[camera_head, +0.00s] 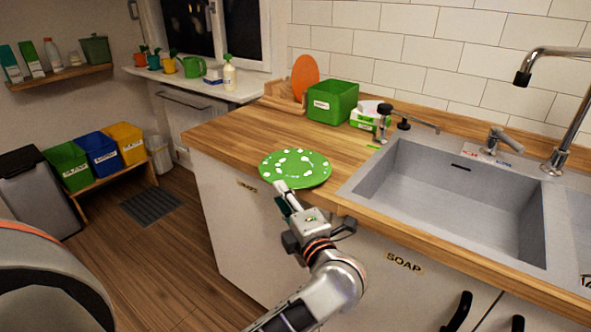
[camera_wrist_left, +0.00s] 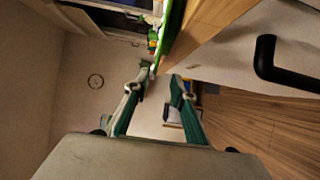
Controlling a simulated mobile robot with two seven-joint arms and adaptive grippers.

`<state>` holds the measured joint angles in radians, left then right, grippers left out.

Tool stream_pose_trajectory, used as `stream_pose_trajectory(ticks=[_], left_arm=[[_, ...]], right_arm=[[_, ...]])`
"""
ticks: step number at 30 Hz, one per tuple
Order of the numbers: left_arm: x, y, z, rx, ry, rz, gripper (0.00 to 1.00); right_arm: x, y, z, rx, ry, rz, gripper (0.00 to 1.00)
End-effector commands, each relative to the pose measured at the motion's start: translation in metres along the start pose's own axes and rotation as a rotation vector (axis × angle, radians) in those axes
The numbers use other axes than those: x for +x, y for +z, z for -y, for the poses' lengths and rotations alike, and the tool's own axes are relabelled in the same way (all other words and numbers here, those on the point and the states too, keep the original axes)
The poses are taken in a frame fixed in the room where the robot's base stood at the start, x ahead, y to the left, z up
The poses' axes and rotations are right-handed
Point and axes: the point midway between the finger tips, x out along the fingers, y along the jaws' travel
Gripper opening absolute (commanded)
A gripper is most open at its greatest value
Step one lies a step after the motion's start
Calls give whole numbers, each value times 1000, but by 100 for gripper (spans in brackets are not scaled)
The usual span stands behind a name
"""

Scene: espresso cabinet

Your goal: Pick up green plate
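The green plate (camera_head: 305,172) with white spots lies flat at the front edge of the wooden counter, left of the sink, with its near rim at or past the edge. In the left wrist view the plate (camera_wrist_left: 170,32) shows nearly edge-on, just beyond the fingertips. My left gripper (camera_head: 281,187) is at the plate's near rim in the head view. In the left wrist view its two green fingers (camera_wrist_left: 160,76) stand apart, with the rim close to the gap between the tips. I cannot tell whether they touch it. My right gripper is out of view.
Behind the plate are a green box (camera_head: 332,103), an orange board (camera_head: 305,76) and a soap dispenser (camera_head: 384,122). The sink (camera_head: 452,200) is to the right. The counter between plate and box is clear. A black cabinet handle (camera_wrist_left: 266,58) shows in the left wrist view.

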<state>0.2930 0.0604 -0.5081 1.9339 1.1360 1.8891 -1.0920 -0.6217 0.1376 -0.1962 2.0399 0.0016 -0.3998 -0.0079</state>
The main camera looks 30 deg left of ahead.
Motion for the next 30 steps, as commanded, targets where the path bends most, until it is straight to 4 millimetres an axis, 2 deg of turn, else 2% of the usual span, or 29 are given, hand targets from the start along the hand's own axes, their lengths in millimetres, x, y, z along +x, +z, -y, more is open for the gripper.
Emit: stream_pose_trajectory(ticks=[10,15,24,27,30], left_arm=[[43,-3,-9,2,8,-2,25],[61,-3,-8,2,5,-2,25],[65,-3,-8,1,3,-1,25],[65,-3,-8,1,3,-1,0],[65,-3,-8,1,3,-1,0]], right_arm=[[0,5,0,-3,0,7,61],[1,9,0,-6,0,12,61],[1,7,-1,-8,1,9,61],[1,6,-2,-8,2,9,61],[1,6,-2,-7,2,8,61]])
